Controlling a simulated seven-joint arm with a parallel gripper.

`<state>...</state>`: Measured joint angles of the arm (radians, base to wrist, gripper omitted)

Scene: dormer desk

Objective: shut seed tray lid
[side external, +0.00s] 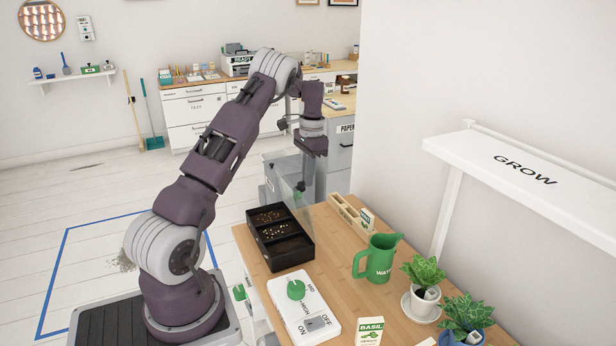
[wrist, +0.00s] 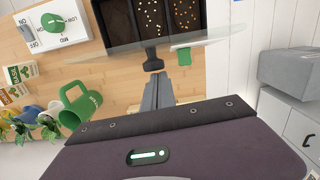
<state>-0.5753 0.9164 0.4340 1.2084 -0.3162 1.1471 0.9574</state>
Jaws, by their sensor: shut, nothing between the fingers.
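The black seed tray (side external: 280,238) sits on the wooden desk, with several compartments of dark soil and pale seeds. Its clear lid (side external: 293,198) stands raised, steeply tilted, at the tray's far right side. In the wrist view the tray (wrist: 117,28) is at the top, and the lid (wrist: 105,50) shows nearly edge-on as a thin pane. A dark handle (wrist: 153,57) sits at the lid's edge. My gripper (wrist: 155,76) is shut and empty, with its fingertips close to that handle; I cannot tell whether they touch. In the side view its fingertips are hard to make out.
A switch box with a green knob (side external: 318,308), a green watering can (side external: 379,262), potted plants (side external: 424,279) and a wooden seed box (side external: 346,213) stand on the desk. The GROW shelf (side external: 520,168) overhangs the right side. Bare desk lies between tray and can.

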